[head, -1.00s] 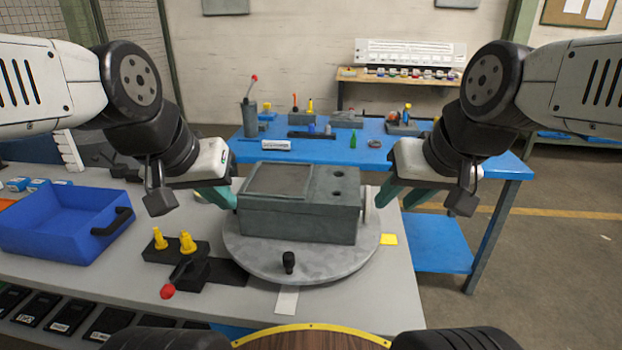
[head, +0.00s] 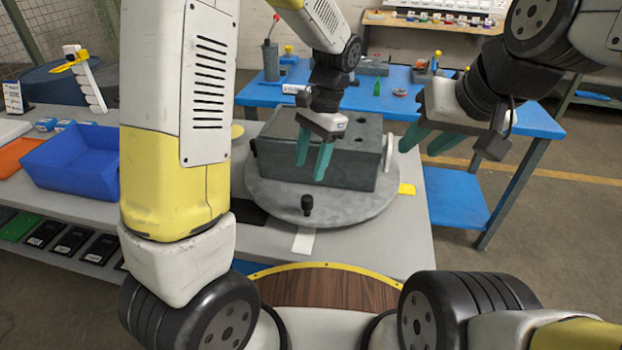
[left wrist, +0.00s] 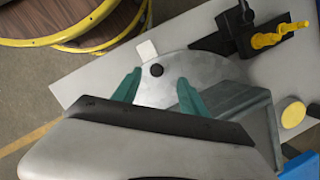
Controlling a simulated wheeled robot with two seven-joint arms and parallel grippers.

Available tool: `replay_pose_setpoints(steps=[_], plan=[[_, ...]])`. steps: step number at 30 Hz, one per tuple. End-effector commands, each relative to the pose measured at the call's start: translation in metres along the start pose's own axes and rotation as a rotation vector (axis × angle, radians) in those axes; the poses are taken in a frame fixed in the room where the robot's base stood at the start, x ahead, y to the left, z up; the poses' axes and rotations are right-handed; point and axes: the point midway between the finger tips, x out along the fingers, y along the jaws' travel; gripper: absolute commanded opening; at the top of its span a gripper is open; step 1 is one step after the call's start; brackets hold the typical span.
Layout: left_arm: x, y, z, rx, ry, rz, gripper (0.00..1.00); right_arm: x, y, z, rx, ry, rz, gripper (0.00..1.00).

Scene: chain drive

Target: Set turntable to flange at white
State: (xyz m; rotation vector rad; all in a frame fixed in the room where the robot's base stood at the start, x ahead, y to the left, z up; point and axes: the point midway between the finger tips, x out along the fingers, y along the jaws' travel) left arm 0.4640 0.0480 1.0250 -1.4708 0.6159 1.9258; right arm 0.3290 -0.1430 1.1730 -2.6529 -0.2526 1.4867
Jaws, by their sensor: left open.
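The round grey turntable (head: 350,211) carries a grey box-shaped housing (head: 345,163). A pale round flange (head: 388,152) sits on the housing's right end, on the side of the yellow patch (head: 407,189). A black knob (head: 307,205) stands on the disc's front rim, near the white patch (head: 303,240) on the table. My left gripper (head: 310,170) is open and empty, pointing down in front of the housing. In the left wrist view the knob (left wrist: 156,70) shows between its fingertips, with the white patch (left wrist: 146,50) just beyond. My right gripper (head: 419,150) is open and empty, right of the flange.
A blue bin (head: 75,165) stands on the table at left. My left arm hides the table between it and the turntable; the left wrist view shows yellow pegs (left wrist: 270,38) on a black block there. A blue table (head: 400,100) with small items stands behind.

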Motion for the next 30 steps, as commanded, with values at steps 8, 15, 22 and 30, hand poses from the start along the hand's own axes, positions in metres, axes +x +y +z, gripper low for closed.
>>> replay_pose_setpoints(steps=[8, 15, 22, 30], plan=[[0.031, 0.006, -0.026, 0.102, -0.122, -0.024, 0.51, 0.0, 0.0, 0.0, 0.0, 0.0, 0.0, 0.36], [0.06, 0.005, -0.022, 0.104, -0.128, -0.023, 0.51, 0.0, 0.0, 0.0, 0.0, 0.0, 0.0, 0.36], [0.095, 0.004, -0.018, 0.104, -0.125, -0.024, 0.51, 0.0, 0.0, 0.0, 0.0, 0.0, 0.0, 0.36], [0.107, 0.003, -0.017, 0.102, -0.122, -0.025, 0.51, 0.0, 0.0, 0.0, 0.0, 0.0, 0.0, 0.36]])
